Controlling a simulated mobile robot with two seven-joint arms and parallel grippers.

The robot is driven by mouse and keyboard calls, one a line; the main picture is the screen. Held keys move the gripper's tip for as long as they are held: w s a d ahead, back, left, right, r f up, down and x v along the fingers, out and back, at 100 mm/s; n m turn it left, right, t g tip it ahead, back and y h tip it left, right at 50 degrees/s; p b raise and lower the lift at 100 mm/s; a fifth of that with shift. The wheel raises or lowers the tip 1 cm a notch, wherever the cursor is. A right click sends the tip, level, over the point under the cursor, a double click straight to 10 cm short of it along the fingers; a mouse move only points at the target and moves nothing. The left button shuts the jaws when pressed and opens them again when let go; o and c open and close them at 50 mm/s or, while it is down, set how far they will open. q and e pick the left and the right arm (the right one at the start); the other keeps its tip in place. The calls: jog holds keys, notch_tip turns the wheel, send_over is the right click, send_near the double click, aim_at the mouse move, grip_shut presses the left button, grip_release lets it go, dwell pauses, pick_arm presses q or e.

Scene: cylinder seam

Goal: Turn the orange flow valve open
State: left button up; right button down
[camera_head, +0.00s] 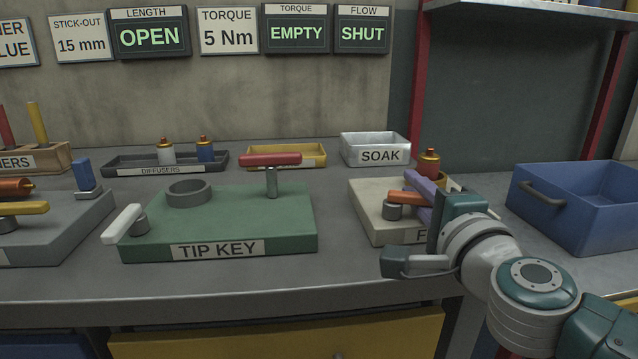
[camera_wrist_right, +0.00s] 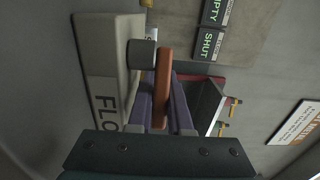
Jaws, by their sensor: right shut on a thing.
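The orange flow valve (camera_head: 405,197) is a lever on a grey round post, on the pale block (camera_head: 372,226) whose label is partly hidden and starts with F. My right gripper (camera_head: 421,197) reaches in from the right, its purple fingers on either side of the lever. In the right wrist view the orange lever (camera_wrist_right: 164,85) lies between the two fingers (camera_wrist_right: 163,108), which are shut on it. The flow display (camera_head: 363,33) on the wall reads SHUT. My left gripper is not in view.
A brass-and-red fitting (camera_head: 429,162) stands at the back of the pale block, close to my fingers. A blue bin (camera_head: 580,215) is to the right. The green TIP KEY block (camera_head: 230,225) is to the left, and the white SOAK tray (camera_head: 375,150) behind.

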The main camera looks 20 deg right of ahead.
jog(key=shift+w+f+n+y+b, duration=0.15)
jog(key=shift+w+n+y+b, duration=0.1)
jog(key=shift+n+y+b, duration=0.65)
jog(key=n+y+b, duration=0.1)
jog(key=y, duration=0.1)
jog(key=w+n+y+b, duration=0.1)
jog(key=y+b, duration=0.1)
jog(key=shift+a+f, duration=0.15)
jog(key=shift+a+r+n+y+b, duration=0.1)
jog(key=shift+r+n+y+b, duration=0.1)
jog(key=shift+n+y+b, duration=0.4)
jog(key=shift+r, duration=0.1)
jog(key=c, duration=1.1)
grip_release()
